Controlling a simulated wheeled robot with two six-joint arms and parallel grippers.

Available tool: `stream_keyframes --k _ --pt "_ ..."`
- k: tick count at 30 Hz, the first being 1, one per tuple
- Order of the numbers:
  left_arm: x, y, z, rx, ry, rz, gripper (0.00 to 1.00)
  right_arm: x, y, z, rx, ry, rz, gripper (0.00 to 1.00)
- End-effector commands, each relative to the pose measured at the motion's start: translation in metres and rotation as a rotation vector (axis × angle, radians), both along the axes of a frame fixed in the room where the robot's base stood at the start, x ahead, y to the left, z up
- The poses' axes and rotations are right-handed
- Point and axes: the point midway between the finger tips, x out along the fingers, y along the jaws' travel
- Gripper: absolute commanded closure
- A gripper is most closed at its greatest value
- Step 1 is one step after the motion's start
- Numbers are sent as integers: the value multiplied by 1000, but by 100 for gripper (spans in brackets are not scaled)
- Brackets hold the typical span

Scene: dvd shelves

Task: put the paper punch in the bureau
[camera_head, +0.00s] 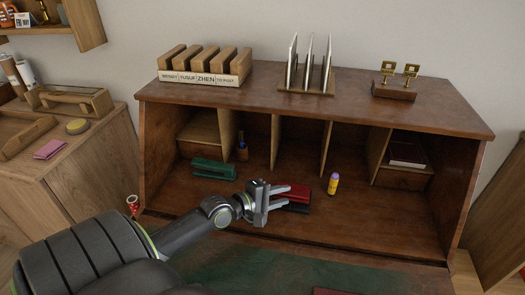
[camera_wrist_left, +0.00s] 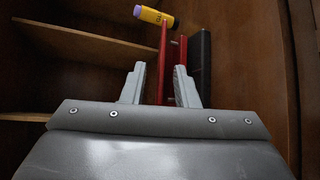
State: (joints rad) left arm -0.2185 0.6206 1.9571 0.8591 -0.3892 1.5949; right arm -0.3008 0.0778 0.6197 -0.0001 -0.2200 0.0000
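The bureau (camera_head: 310,102) is a dark brown wooden desk with open compartments under its top. A red and black object (camera_head: 297,191), which looks like the paper punch, lies on its inner floor, right of the middle-left divider. My left gripper (camera_head: 280,195) reaches in from the left with its fingers at the object's left end. In the left wrist view, the fingers (camera_wrist_left: 160,85) stand apart, with a red part (camera_wrist_left: 161,60) between them and a visible gap at the left finger. A black part (camera_wrist_left: 200,65) shows to the right. My right gripper is not in view.
A green stapler-like object (camera_head: 213,168) lies left in the bureau. A yellow and purple stick (camera_head: 333,184) stands right of the red object. The right floor is clear.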

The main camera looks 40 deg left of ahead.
Motion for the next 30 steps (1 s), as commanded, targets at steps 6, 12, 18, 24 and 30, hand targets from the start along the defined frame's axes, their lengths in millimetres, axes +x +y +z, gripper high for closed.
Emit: stream_keyframes --k 6,12,18,24,30 --pt "-40 11 13 3 3 -1 73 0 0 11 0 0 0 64" --pt "-61 17 19 1 1 -1 73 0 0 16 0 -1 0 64" --pt "-69 18 21 -1 -1 -1 73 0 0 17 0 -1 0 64" --pt "-69 19 21 -1 -2 0 73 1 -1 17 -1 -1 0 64" --pt "-69 19 21 -1 -2 0 73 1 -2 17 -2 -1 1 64"
